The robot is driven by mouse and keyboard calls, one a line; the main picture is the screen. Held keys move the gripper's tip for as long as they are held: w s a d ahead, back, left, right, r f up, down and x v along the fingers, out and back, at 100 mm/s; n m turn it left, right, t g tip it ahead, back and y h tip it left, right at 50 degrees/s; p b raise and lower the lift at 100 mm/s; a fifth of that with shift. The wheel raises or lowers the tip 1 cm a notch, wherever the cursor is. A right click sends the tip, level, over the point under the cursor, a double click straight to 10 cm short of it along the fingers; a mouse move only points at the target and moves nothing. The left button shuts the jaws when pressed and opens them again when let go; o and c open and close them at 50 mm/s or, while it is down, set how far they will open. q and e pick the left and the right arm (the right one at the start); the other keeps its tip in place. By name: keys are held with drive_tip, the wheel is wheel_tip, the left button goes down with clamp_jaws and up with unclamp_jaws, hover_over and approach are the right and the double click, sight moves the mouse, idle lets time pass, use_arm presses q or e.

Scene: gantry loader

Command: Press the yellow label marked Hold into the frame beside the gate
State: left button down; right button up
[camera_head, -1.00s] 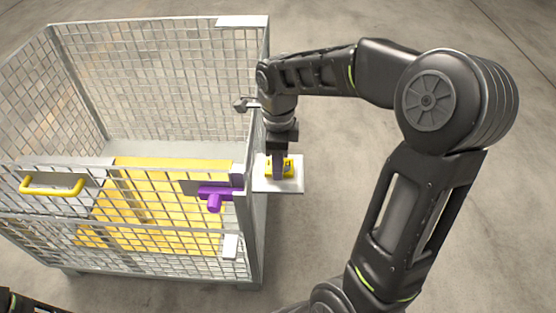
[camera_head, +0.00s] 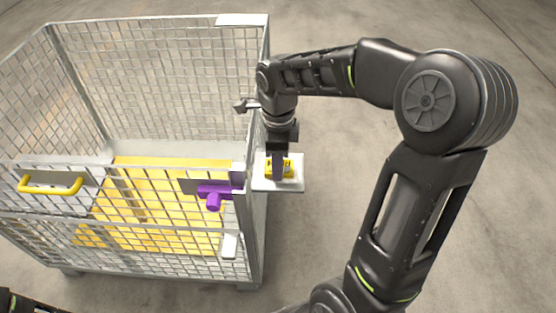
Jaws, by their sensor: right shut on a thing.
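The yellow label (camera_head: 287,168) is at the white frame (camera_head: 293,185) on the right outer side of the cage, beside the gate (camera_head: 150,208). My right gripper (camera_head: 278,172) points down over the frame and is shut on the label, hiding part of it. Dark marks show on the label, too small to read. I cannot tell whether the label is seated in the frame or just above it. Of my left arm only a dark piece shows at the bottom left corner; its gripper is out of view.
The wire mesh cage (camera_head: 160,80) fills the left half, with a yellow panel (camera_head: 165,190) inside. The gate carries a yellow handle (camera_head: 50,184) and a purple latch (camera_head: 214,198). A grey catch (camera_head: 245,105) sits on the cage's right side near my wrist. The floor right is clear.

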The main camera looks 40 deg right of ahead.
drive_tip(key=o, duration=1.9)
drive_tip(key=shift+r, duration=0.1)
drive_tip(key=shift+r+p, duration=2.65)
drive_tip(key=shift+r, duration=0.75)
drive_tip(key=shift+c, duration=0.6)
clamp_jaws()
